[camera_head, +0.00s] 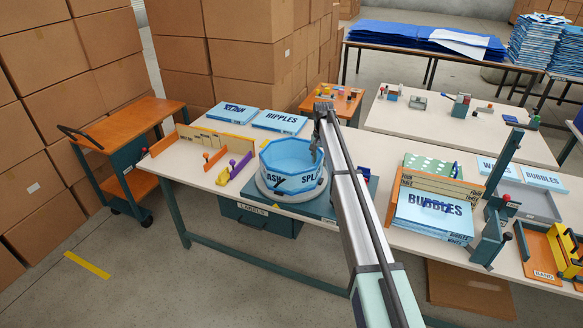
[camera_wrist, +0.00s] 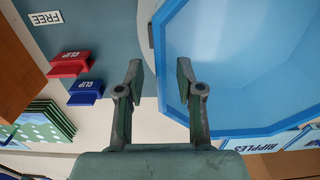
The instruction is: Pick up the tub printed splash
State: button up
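The blue many-sided open tub (camera_head: 291,184) stands upright on a round grey base on the table. Dark letters "ASH" and "SPL" show on its near outer wall. In the wrist view the tub (camera_wrist: 250,60) fills the upper right and its inside looks empty. My gripper (camera_head: 317,150) points down at the tub's right rim. In the wrist view my gripper (camera_wrist: 159,75) is open, with the rim's edge passing between its fingers. The right finger overlaps the tub's inside and the left one lies outside it. I cannot tell whether either finger touches the wall.
Flat packs marked "RIPPLES" (camera_head: 280,122) and "BUBBLES" (camera_head: 433,213) lie behind and right of the tub. A red clip (camera_wrist: 70,63) and a blue clip (camera_wrist: 85,93) are beside it. Wooden rails (camera_head: 212,138) stand left. A dark upright post (camera_head: 497,190) stands at the table's right.

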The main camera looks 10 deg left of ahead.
aim_at(319, 167)
jog(key=shift+f+p, duration=1.1)
jog(key=shift+f, duration=1.3)
grip_shut()
jog(key=shift+r, duration=0.1)
jog(key=shift+w+r, duration=0.1)
